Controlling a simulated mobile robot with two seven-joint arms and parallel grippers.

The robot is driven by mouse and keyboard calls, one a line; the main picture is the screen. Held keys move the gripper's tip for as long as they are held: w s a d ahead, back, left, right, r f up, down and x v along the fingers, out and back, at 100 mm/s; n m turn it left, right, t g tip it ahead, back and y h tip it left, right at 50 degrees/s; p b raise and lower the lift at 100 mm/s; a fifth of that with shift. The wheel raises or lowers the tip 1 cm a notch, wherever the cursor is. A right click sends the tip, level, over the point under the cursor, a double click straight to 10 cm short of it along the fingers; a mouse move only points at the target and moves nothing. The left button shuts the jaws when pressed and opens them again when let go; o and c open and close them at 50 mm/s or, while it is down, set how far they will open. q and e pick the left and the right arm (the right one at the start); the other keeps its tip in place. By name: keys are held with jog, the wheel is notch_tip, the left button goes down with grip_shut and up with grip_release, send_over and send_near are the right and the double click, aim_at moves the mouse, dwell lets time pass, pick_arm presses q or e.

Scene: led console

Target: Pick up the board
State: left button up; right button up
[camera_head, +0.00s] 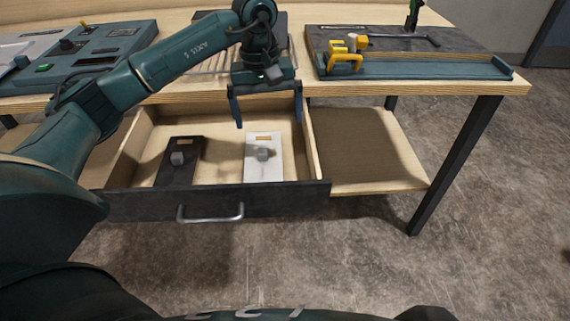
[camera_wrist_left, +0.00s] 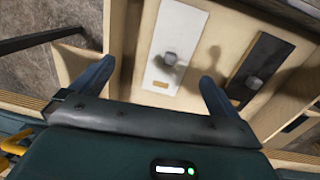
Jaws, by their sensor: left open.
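A white board (camera_head: 264,170) with a small grey knob lies in the open drawer, on its right side. A black board (camera_head: 172,176) with a similar grey knob lies to its left in the drawer. My left gripper (camera_head: 270,115) hangs above the drawer, pointing down over the white board, open and empty. In the left wrist view the white board (camera_wrist_left: 175,62) shows between the two blue fingers, and the black board (camera_wrist_left: 257,68) lies to the right. The gripper is apart from both boards. My right gripper is not in view.
The drawer front (camera_head: 270,199) with its metal handle (camera_head: 211,213) is pulled out below the worktop. The drawer's right side wall stands close to the white board. A teal and dark tray with yellow tools (camera_head: 345,58) and a console (camera_head: 75,60) stand on the worktop. A lower shelf (camera_head: 365,150) is bare.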

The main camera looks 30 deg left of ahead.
aim_at(263, 150)
pick_arm(q)
jog(key=shift+y, duration=0.5)
jog(key=f, duration=0.4)
jog(key=a+f, duration=0.1)
jog(key=f, duration=0.3)
jog(key=a+f, duration=0.1)
jog(key=f, duration=0.3)
jog(key=shift+w+a, duration=0.1)
jog(key=shift+w, duration=0.1)
jog(key=shift+c, duration=0.6)
jog(key=c, duration=0.9)
